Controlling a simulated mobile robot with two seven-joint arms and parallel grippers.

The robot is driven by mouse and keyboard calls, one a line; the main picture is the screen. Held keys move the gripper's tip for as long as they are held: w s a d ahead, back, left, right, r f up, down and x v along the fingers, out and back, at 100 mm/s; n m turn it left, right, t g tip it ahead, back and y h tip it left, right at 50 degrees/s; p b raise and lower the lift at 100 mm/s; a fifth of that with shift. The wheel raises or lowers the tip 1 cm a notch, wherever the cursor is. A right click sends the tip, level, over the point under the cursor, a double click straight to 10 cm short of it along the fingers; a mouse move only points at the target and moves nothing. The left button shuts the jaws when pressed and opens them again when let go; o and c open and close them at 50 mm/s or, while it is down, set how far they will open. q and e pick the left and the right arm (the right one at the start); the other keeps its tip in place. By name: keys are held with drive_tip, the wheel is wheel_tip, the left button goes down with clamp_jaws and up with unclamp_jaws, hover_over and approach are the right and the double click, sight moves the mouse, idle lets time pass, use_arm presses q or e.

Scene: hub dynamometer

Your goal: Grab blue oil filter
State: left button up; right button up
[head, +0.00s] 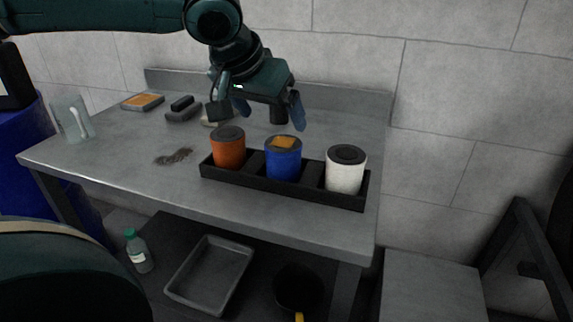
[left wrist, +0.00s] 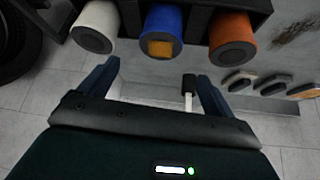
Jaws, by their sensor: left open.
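The blue oil filter (head: 283,160) stands upright in the middle of a black tray (head: 290,190) on the metal bench, with an orange-yellow patch on its top. An orange filter (head: 228,148) stands to its left and a white filter (head: 345,170) to its right. My left gripper (head: 270,112) is open and empty, above and behind the blue filter, apart from it. In the left wrist view the blue filter (left wrist: 162,28) shows at the top middle, beyond and between the spread fingers (left wrist: 155,85). My right gripper is not in view.
On the bench (head: 125,165) are a dark smudge (head: 173,156), dark blocks (head: 183,108), an orange-topped pad (head: 142,101) and a clear container (head: 73,117). A raised back edge and block wall stand behind. A grey pan (head: 209,272) and bottle (head: 138,250) are below.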

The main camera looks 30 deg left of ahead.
sight(282, 143)
use_arm(q)
drive_tip(key=b+x, duration=0.1)
drive_tip(key=x, duration=0.4)
drive_tip(key=shift+s, duration=0.1)
drive_tip(key=f+b, duration=0.1)
drive_tip(key=f, duration=0.1)
drive_tip(key=w+f+b, duration=0.1)
drive_tip(key=f, duration=0.1)
drive_tip(key=shift+w+f, duration=0.1)
drive_tip(key=shift+w, duration=0.05)
drive_tip(key=shift+w+f, duration=0.35)
drive_tip(key=shift+f, duration=0.05)
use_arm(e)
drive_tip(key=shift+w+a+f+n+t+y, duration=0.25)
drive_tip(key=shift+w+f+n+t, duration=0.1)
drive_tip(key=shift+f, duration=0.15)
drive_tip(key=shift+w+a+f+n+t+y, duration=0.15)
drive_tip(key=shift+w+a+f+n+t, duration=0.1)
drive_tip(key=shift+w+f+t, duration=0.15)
use_arm(q)
drive_tip(key=shift+c, duration=0.4)
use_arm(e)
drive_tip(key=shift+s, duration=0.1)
use_arm(q)
drive_tip(key=c, duration=1.1)
drive_tip(key=shift+r, duration=0.1)
drive_tip(key=shift+c, duration=0.4)
drive_tip(key=shift+r, duration=0.1)
